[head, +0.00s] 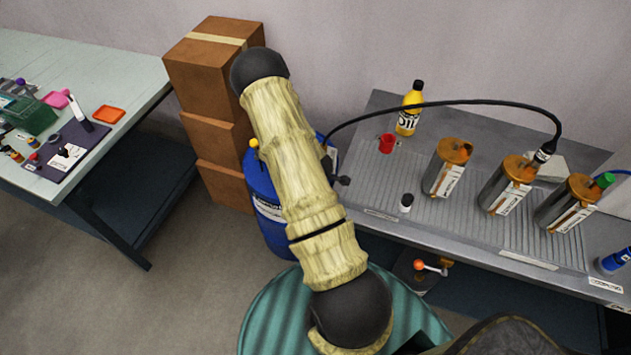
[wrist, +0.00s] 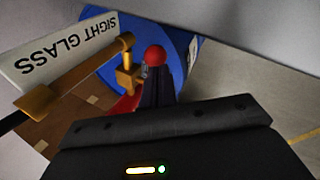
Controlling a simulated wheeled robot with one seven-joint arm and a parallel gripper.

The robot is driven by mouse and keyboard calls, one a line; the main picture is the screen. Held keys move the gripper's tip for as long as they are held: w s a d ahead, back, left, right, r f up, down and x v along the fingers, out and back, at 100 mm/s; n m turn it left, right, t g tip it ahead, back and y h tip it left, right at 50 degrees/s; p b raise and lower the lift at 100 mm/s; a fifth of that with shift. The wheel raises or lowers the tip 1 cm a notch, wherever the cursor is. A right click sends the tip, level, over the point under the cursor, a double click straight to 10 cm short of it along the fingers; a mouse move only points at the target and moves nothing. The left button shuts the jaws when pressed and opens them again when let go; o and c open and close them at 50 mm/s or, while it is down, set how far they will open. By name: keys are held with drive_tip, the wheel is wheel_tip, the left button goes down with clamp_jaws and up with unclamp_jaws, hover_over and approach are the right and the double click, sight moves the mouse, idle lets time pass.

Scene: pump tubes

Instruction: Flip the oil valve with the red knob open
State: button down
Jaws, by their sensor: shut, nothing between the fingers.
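The red knob (wrist: 155,55) shows in the wrist view, beside a brass valve fitting (wrist: 125,68) with a brass pipe running to the lower left. In the head view, an orange-red knob (head: 419,265) on a pale lever sits below the front edge of the grey bench, with brass at its right. My gripper (wrist: 154,75) is shut and empty, its dark fingers reaching up to just below the red knob in the wrist view. I cannot tell whether they touch it. The valve lever is mostly hidden behind the fingers in the wrist view.
A white SIGHT GLASS sign (wrist: 65,50) stands left of the valve. A blue drum (head: 268,205) stands left of the grey bench (head: 385,165). The bench carries metal canisters (head: 448,168), a yellow oil bottle (head: 410,108) and a red cup (head: 387,143). Cardboard boxes (head: 213,130) are stacked behind.

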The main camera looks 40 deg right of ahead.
drive_tip(key=s+r, duration=0.2)
drive_tip(key=s, duration=0.1)
drive_tip(key=s+r, duration=0.6)
drive_tip(key=shift+s+a+r, duration=0.2)
drive_tip(key=shift+s+a, duration=0.15)
drive_tip(key=shift+s, duration=0.05)
drive_tip(key=shift+w, duration=0.1)
drive_tip(key=shift+w+a+r, duration=0.15)
drive_tip(key=shift+a+r, duration=0.05)
drive_tip(key=shift+r, duration=0.1)
drive_tip(key=s+a+r+m+g+y+p, duration=0.1)
drive_tip(key=s+a+r+m+y+p, duration=0.1)
drive_tip(key=a+r+m, duration=0.9)
drive_tip(key=a+r, duration=1)
drive_tip(key=shift+s+a+r+g+y, duration=0.25)
drive_tip(key=shift+a+r+g+y, duration=0.05)
drive_tip(key=shift+a, duration=0.1)
